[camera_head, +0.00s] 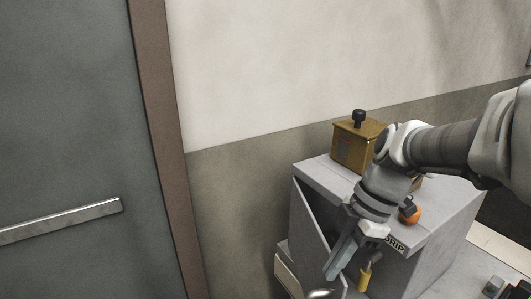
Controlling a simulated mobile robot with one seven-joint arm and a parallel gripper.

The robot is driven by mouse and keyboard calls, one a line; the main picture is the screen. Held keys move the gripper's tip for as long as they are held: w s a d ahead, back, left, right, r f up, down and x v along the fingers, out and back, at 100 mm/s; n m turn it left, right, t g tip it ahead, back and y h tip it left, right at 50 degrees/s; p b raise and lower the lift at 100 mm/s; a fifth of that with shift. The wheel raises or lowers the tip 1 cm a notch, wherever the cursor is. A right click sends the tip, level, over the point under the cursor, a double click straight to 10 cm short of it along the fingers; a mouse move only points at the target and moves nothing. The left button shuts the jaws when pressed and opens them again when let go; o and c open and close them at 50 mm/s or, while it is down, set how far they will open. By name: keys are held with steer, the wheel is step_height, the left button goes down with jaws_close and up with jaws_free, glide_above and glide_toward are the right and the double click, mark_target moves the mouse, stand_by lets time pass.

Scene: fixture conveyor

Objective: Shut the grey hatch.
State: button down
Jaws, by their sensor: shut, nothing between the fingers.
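The grey hatch (308,228) is on the left part of the front of a grey cabinet (457,222). A silver handle (320,294) shows at the bottom edge of the picture, and the hatch's lower part is cut off there. My gripper (334,272) points down in front of the cabinet, close to the hatch's right part. Its fingers are shut and empty. I cannot tell whether they touch the hatch. My arm and gripper hide part of the cabinet's front and top.
A brass-coloured box (351,147) with a black knob stands on the cabinet top. An orange round object (411,214) is by the front edge, beside my wrist. A yellow object (365,279) is right of my fingers. A grey door (65,130) fills the left.

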steer(key=w+d+n, duration=0.1)
steer(key=w+d, duration=0.1)
steer(key=d, duration=0.5)
steer(key=shift+d+b, duration=0.35)
steer(key=shift+b, duration=0.05)
steer(key=shift+n, duration=0.3)
